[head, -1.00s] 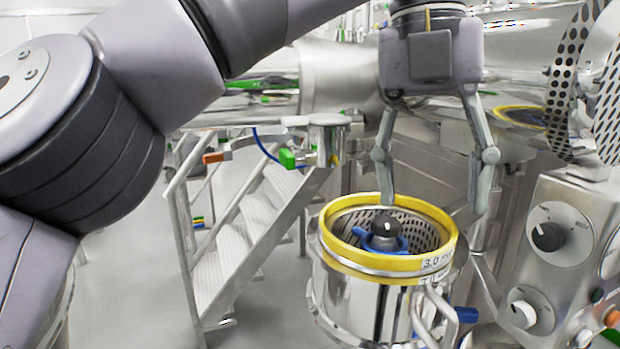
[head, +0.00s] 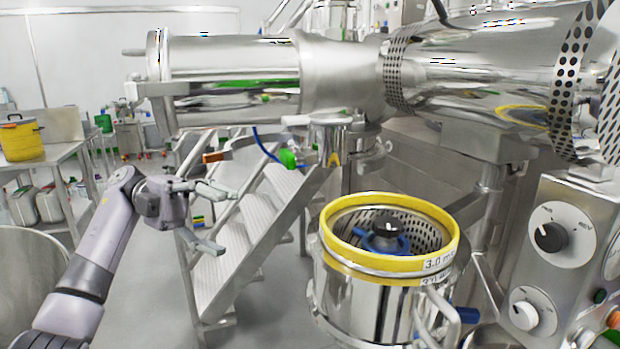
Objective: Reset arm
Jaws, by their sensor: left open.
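My left gripper (head: 222,216) is open and empty at the left of the head view. Its arm comes up from the lower left, and its fingers point right, in front of the metal steps. It is well apart from the steel vessel (head: 350,296) with the yellow rim (head: 338,252). Inside that rim sit a perforated screen and a blue part with a dark knob (head: 387,229). My right gripper is not in view.
Metal steps (head: 240,250) stand behind the gripper. A control panel (head: 570,255) with dials is at the right. A large steel machine (head: 340,75) spans the back. A table with a yellow pot (head: 20,140) is at the far left. Grey floor is clear between arm and vessel.

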